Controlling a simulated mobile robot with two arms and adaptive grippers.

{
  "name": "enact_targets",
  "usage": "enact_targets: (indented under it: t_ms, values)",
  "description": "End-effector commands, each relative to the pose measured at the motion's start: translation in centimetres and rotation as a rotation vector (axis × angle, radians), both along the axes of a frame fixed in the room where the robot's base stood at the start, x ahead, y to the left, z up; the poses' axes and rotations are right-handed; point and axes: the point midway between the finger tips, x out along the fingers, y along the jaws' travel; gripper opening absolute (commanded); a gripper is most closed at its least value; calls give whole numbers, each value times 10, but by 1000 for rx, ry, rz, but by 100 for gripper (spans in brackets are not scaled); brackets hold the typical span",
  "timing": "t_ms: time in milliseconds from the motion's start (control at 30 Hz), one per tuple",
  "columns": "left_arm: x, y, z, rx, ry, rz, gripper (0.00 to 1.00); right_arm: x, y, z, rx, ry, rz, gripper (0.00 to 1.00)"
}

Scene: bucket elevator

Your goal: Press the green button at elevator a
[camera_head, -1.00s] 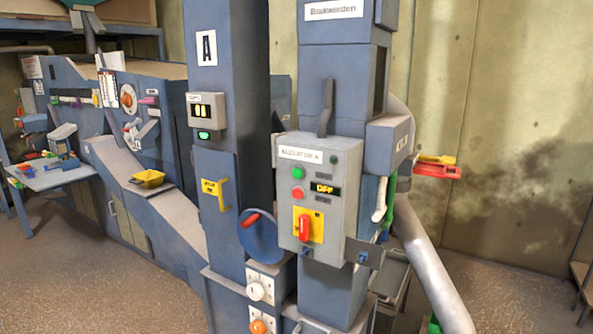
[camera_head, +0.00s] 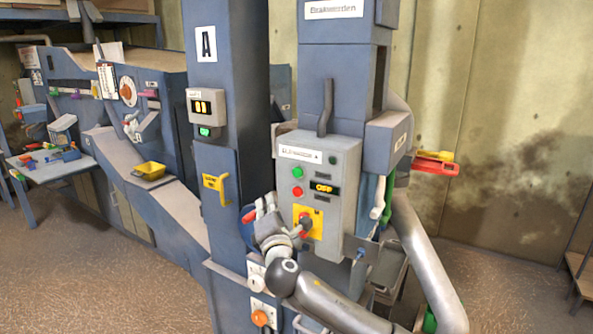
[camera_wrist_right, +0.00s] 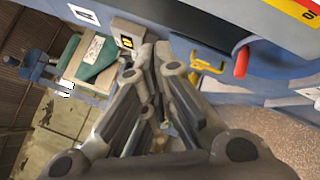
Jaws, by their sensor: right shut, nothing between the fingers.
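The elevator control box (camera_head: 343,165), with a label that seems to read Elevator A, is grey and faces me in the head view. Its green button (camera_head: 298,172) is at the upper left, above a red button (camera_head: 297,191). A display beside them reads OFF. My left gripper is not in view.
In the wrist view a red handle (camera_wrist_right: 241,64) is right of the fingers. A grey pipe (camera_head: 425,250) runs down at right.

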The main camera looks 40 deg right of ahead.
Motion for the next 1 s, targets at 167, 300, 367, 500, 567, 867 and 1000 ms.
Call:
enact_targets:
  t_ms: [167,300,367,500,567,867,1000]
  values:
    - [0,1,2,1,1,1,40,-5,2,29,-48,-38,-11,0]
    - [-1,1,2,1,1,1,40,-6,2,31,-51,-42,-12,0]
    - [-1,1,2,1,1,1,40,-6,2,31,-50,-41,-12,0]
    - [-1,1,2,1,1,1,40,-5,2,30,-49,-40,-12,0]
    - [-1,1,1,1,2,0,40,-5,0,30,-49,-40,-12,0]
    - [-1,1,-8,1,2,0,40,7,-30,28,-50,-40,-14,0]
    - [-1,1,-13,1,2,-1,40,15,-49,28,-49,-40,-13,0]
